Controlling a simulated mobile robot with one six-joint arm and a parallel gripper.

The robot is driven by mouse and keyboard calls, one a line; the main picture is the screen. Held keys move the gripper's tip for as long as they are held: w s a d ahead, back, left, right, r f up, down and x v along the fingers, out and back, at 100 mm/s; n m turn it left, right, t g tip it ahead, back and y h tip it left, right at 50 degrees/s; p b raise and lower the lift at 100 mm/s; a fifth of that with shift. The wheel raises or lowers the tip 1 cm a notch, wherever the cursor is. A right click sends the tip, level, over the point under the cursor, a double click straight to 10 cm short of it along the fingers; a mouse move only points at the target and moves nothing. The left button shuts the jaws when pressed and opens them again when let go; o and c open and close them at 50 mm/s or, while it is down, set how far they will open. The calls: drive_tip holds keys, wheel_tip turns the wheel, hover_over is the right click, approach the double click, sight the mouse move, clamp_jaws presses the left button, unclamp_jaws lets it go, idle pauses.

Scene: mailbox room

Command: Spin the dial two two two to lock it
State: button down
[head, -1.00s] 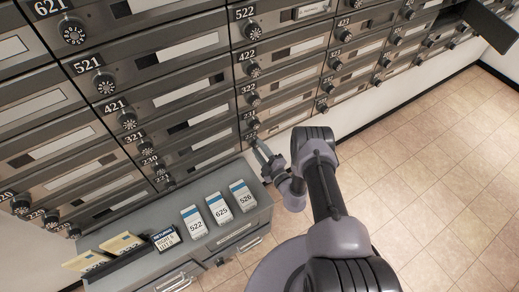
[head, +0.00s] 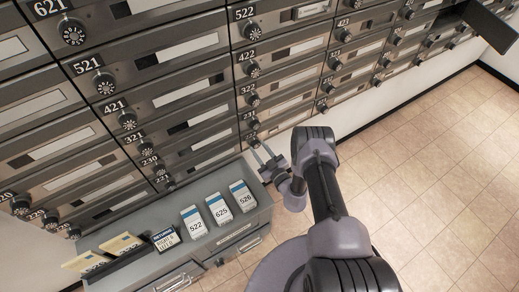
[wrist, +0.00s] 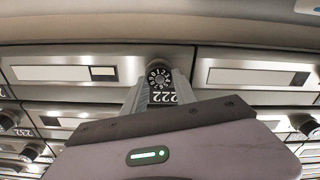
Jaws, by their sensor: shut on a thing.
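The dial of mailbox 222 is a round black knob with white numerals, in the middle of the wrist view (wrist: 160,75). Its white label 222 (wrist: 163,97) appears upside down between my fingers. In the head view the dial (head: 254,141) is at the bottom of its column, partly hidden by the fingertips. My gripper (head: 262,154) reaches it from below right, its two fingers on either side of the knob. In the wrist view my gripper (wrist: 158,82) is shut on the dial. Which numeral lines up with the mark is too small to tell.
A grey cabinet (head: 240,218) stands close at the left of my arm, with white card stacks (head: 219,208) and yellow envelopes (head: 120,243) on top. One mailbox door (head: 489,25) hangs open at upper right. The tiled floor (head: 430,170) at right is clear.

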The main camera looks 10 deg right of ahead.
drive_tip(key=shift+m, duration=0.6)
drive_tip(key=shift+m, duration=0.3)
drive_tip(key=c, duration=1)
unclamp_jaws()
drive_tip(key=shift+o, duration=0.2)
drive_tip(key=p+v, duration=0.5)
drive_tip(key=v, duration=1.2)
drive_tip(key=shift+s+p, duration=0.2)
drive_tip(key=shift+p, duration=0.1)
